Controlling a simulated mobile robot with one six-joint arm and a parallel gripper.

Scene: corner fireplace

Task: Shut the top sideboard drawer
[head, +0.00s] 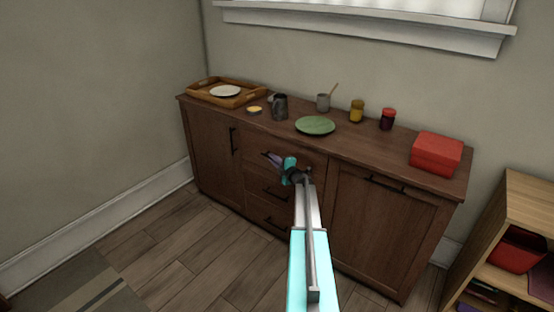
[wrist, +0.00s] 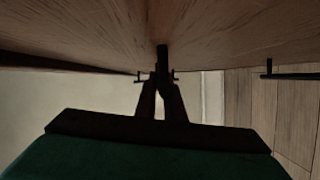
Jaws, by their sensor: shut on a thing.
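The dark wooden sideboard (head: 340,190) stands against the wall in the head view, with a column of drawers in its middle. The top drawer (head: 252,153) is partly hidden behind my arm; I cannot tell whether its front stands slightly out or flush. My gripper (head: 274,159) is at this drawer's dark bar handle. In the wrist view, my gripper (wrist: 160,82) is shut on the top drawer handle (wrist: 145,75), with its fingers close together around the bar.
On the sideboard top are a wooden tray (head: 200,95) with a white plate, a dark mug (head: 280,107), a green plate (head: 315,125), jars and a red box (head: 436,154). A wooden shelf (head: 530,195) stands at right.

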